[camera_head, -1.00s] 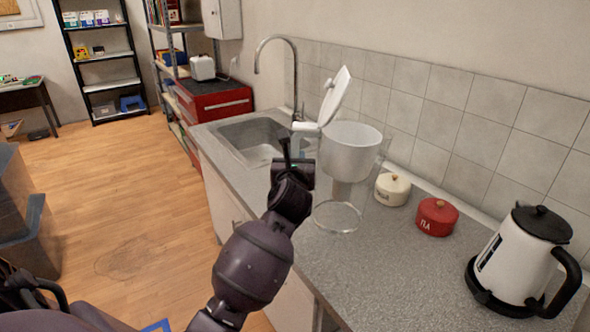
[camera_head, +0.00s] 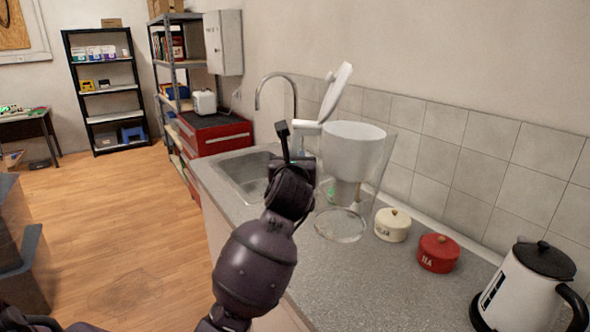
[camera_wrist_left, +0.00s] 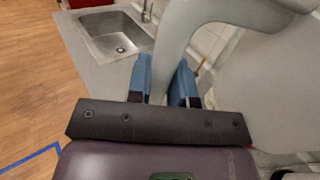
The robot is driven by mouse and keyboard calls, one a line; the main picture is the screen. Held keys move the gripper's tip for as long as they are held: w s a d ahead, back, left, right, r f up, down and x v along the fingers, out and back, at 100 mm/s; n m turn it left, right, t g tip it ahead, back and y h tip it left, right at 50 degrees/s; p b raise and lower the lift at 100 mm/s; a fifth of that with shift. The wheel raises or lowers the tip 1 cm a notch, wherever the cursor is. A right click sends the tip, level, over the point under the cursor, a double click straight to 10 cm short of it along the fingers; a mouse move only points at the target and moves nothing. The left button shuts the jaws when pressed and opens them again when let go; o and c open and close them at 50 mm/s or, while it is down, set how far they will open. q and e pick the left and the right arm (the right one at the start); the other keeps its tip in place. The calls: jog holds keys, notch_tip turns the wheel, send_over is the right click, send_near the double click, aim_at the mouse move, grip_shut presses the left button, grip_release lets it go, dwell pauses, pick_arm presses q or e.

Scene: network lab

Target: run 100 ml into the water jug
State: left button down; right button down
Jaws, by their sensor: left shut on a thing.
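The water jug (camera_head: 378,185) is a clear jug with a white filter funnel inside, and its white lid (camera_head: 335,92) stands tilted up and open. My left gripper (camera_head: 300,160) is shut on the jug's handle. In the left wrist view the pale handle (camera_wrist_left: 178,40) passes between the blue fingertips of the gripper (camera_wrist_left: 161,80). The jug is upright, above the grey worktop. The tap (camera_head: 275,77) is a curved metal spout over the steel sink (camera_head: 245,178), behind and left of the jug. My right gripper is not in view.
A cream lidded pot (camera_head: 392,226) and a red tea pot (camera_head: 438,254) stand right of the jug, with a white kettle (camera_head: 520,290) nearer. The tiled wall (camera_head: 450,150) runs close behind. The sink basin looks empty.

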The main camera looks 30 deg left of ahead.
pick_arm(q)
jog(key=shift+r, duration=1.15)
